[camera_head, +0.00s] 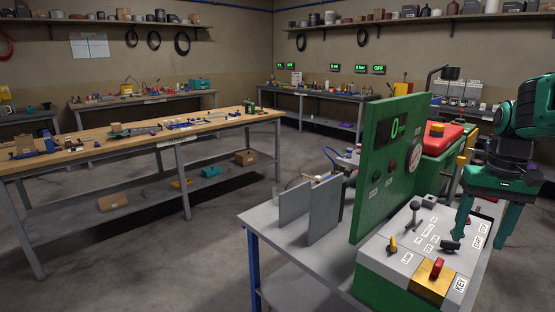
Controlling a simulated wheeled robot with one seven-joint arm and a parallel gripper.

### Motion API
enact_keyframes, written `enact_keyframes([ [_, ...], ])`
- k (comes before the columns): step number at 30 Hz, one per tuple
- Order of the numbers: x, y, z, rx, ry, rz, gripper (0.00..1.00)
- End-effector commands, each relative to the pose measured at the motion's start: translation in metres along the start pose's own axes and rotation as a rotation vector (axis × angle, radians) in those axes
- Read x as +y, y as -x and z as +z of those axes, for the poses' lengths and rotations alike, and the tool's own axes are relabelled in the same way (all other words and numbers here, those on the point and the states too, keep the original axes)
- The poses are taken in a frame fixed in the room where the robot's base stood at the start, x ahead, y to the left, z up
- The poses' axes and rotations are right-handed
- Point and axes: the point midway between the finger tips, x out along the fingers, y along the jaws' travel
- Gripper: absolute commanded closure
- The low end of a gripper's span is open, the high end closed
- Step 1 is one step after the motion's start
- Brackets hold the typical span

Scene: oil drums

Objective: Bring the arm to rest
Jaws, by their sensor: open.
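My teal and black arm (528,112) comes in at the right edge and is partly cut off by the frame. My gripper (481,240) points down, with its two teal fingers apart. I see nothing between them. It appears in front of or above the right end of a light grey control panel (402,262); I cannot tell the exact gap. The panel has labelled levers and a red-handled switch (437,268) on a yellow plate, left of the fingers.
An upright green board (378,185) with a lit "0" display and a dial stands behind the panel. A grey table (285,235) with upright plates is left of it. A long wooden workbench (150,140) stands further left. Open floor (190,245) lies between them.

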Motion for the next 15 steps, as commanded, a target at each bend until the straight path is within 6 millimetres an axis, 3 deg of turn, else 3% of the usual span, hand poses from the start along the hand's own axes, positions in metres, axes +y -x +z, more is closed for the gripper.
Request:
enact_keyframes([
  [1,0.002,-0.004,0.024,0.0,-0.015,-0.003,0.41],
  [9,0.014,-0.041,0.134,-0.005,-0.091,-0.002,0.41],
  [15,0.02,-0.066,0.185,-0.01,-0.123,0.005,0.41],
])
